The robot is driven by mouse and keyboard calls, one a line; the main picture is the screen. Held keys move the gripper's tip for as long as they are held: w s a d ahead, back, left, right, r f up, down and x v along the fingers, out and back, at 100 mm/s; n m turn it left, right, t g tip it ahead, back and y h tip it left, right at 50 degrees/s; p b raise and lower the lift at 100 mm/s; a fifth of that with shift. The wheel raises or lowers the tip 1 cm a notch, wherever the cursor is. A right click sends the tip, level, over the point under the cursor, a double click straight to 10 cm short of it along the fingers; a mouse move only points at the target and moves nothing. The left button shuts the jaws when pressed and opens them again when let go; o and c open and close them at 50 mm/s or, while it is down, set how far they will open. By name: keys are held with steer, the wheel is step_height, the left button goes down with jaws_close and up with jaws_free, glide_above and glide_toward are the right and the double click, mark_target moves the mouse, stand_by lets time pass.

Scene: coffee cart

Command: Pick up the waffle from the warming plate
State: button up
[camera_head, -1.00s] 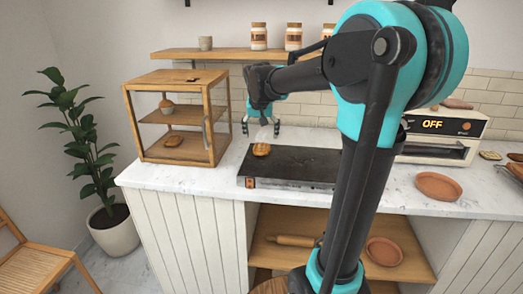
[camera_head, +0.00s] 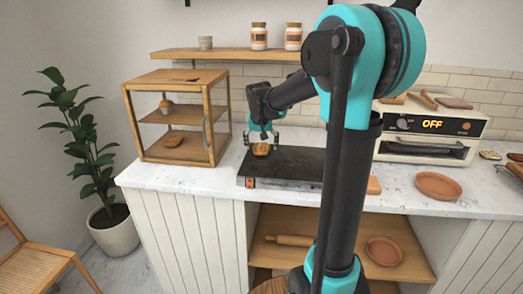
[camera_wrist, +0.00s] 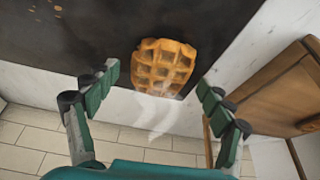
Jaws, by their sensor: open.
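The golden-brown waffle (camera_head: 261,149) lies near the left end of the dark warming plate (camera_head: 290,172). In the wrist view the waffle (camera_wrist: 164,66) lies flat at the edge of the black plate (camera_wrist: 95,28), with faint steam over it. My gripper (camera_head: 262,141) is over the waffle in the head view. In the wrist view my gripper's green fingers (camera_wrist: 155,84) are open and spread to either side of the waffle, with nothing between them. I cannot tell the exact height of the fingertips above the plate.
A wooden display case (camera_head: 178,118) stands left of the plate and also shows in the wrist view (camera_wrist: 275,98). An oven with an OFF display (camera_head: 432,130) and a terracotta plate (camera_head: 438,186) are on the right. A tiled wall is behind the counter.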

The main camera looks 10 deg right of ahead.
steer(key=shift+f, duration=0.25)
stand_by(0.3)
steer(key=shift+c, duration=0.6)
steer(key=c, duration=1.1)
steer(key=shift+c, duration=0.2)
